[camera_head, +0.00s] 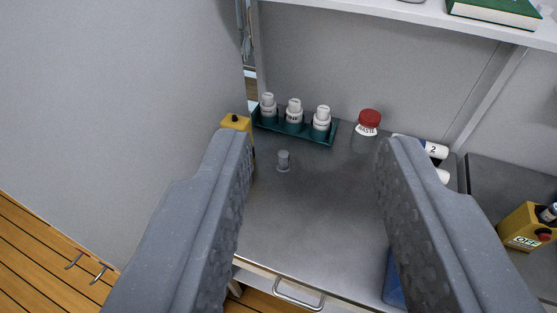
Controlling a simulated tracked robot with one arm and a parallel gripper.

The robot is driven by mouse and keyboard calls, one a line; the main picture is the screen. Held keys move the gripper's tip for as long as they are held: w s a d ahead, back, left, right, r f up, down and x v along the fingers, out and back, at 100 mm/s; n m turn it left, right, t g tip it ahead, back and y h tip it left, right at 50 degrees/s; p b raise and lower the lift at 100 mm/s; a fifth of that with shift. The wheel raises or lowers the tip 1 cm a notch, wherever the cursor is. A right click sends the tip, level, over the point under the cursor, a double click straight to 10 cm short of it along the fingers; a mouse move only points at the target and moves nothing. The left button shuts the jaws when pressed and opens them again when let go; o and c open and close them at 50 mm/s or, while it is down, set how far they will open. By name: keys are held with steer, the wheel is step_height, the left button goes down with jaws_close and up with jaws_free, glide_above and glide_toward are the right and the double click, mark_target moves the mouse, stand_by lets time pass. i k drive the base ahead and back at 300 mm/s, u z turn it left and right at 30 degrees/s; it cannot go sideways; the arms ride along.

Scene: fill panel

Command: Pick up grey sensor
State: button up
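A small grey sensor (284,161), a short cylinder with a wider base, stands upright on the grey metal counter (300,220), left of the counter's middle. My gripper (313,145) is open, its two thick grey fingers wide apart and nothing between them in its hold. The sensor shows in the gap between the fingers, nearer the left one, farther off and apart from both.
A green rack (330,133) with three white bottles stands behind the sensor. A red-capped waste jar (368,122) is right of it. A yellow box (237,122) and white cylinders (435,150) are partly hidden by my fingers. A shelf (430,14) hangs above; a wall (110,100) bounds the left.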

mark_target(283, 155)
steer(key=u, duration=0.1)
steer(key=i, duration=1)
steer(key=z, duration=0.1)
